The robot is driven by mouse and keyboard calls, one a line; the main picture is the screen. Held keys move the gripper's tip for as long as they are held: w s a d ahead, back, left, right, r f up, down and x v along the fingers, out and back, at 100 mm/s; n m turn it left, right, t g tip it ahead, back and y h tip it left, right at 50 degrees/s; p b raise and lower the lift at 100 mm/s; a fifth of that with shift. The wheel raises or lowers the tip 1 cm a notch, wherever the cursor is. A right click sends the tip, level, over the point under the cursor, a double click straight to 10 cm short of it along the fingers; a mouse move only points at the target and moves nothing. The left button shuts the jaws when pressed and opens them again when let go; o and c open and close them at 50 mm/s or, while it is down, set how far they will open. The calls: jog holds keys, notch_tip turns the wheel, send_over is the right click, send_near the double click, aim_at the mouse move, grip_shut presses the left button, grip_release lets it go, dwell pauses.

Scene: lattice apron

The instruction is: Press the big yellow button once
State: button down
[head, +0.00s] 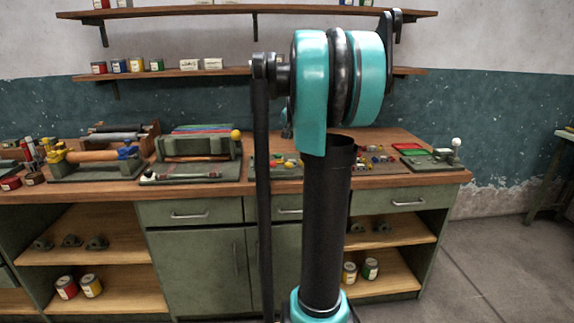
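I cannot make out a big yellow button for certain. A round yellow knob (236,134) sits at the right end of a green device (195,146) on the workbench. Small coloured parts (376,156), some of them yellow, lie on the bench right of my arm, too small to tell apart. My arm stands upright in front of the bench and hides part of its top. My gripper does not show in the head view.
The wooden workbench (420,182) has drawers and open shelves below. A clamped roller (95,156) stands at left, a board with a white knob (456,143) at right. Wall shelves (165,73) hold cans and boxes.

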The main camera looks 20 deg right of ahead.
aim_at(289, 164)
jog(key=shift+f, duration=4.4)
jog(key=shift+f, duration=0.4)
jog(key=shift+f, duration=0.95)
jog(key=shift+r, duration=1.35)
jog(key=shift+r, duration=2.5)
